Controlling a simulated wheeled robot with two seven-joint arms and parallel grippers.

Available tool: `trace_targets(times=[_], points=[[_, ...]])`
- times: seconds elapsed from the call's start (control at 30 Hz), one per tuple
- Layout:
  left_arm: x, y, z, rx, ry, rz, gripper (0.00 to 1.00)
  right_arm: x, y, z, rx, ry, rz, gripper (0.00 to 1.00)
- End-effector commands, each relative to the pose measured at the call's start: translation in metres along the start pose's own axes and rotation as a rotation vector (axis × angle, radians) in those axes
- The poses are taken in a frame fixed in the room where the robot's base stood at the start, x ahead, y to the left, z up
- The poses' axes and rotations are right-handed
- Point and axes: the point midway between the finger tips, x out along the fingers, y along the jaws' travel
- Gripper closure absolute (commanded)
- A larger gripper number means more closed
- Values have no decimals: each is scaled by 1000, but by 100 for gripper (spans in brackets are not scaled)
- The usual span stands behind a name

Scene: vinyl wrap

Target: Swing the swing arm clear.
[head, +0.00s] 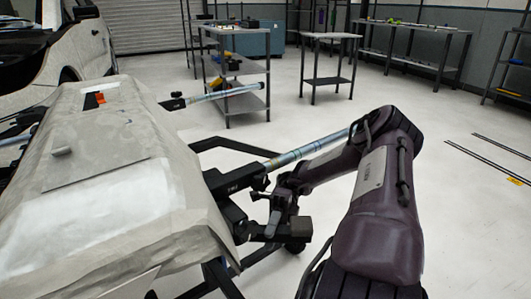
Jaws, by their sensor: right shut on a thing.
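The swing arm (310,148) shows in the head view as a grey-blue metal tube. It slants up to the right from a black bracket (232,180) beside the wrapped panel, and its far end passes behind my right arm. My right gripper (264,212) is near the bracket and the tube's lower end, at the panel's right edge. It is shut on a part of the swing arm; dark parts overlap there, so the exact contact is hard to see. My left gripper is not in view.
A large panel (120,215) under pale wrinkled film fills the left, with a small grey block (62,151) on it. A second tube (225,92) sticks out behind it. A shelf cart (235,68) and a small table (330,38) stand behind.

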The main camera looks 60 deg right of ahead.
Motion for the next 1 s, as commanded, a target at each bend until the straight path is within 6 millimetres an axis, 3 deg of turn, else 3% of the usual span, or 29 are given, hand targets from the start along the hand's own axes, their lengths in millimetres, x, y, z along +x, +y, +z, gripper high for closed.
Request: trace_targets(times=[0.37, 0.4, 0.53, 0.93, 1.0], points=[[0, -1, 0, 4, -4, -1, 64, -3, 3, 0, -4, 2, -6, 100], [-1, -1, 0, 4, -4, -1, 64, -3, 3, 0, -4, 2, -6, 69], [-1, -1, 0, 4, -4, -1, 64, -2, 2, 0, -3, 2, -4, 52], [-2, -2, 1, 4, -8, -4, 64, -1, 1, 0, -1, 2, -1, 51], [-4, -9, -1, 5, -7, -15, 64, 0, 1, 0, 0, 0, 0, 51]])
